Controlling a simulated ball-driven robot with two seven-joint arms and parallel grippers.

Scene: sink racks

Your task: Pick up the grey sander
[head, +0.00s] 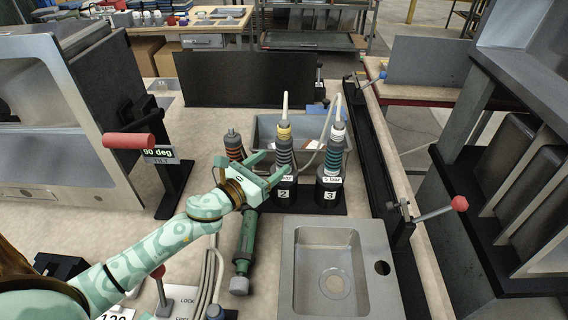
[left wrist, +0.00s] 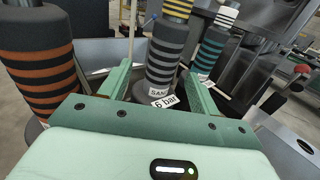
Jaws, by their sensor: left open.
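The grey sander (head: 284,150) stands upright in the holder marked 2, between an orange-striped tool (head: 234,146) and a teal-striped tool (head: 334,150). It has grey and dark bands, a yellow collar and a pale hose at its top. My left gripper (head: 274,167) is open at the front of it, low on its body. In the left wrist view the sander (left wrist: 170,50) stands between the two green fingers, with a "6 bar" label below it. I cannot tell whether either finger touches it. My right gripper is not in view.
A steel sink (head: 300,270) lies at the front right. A grey bin (head: 264,130) and a dark panel (head: 235,80) stand behind the tools. A red-handled lever (head: 130,141) is at left. A green cylinder (head: 245,245) lies below my left wrist.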

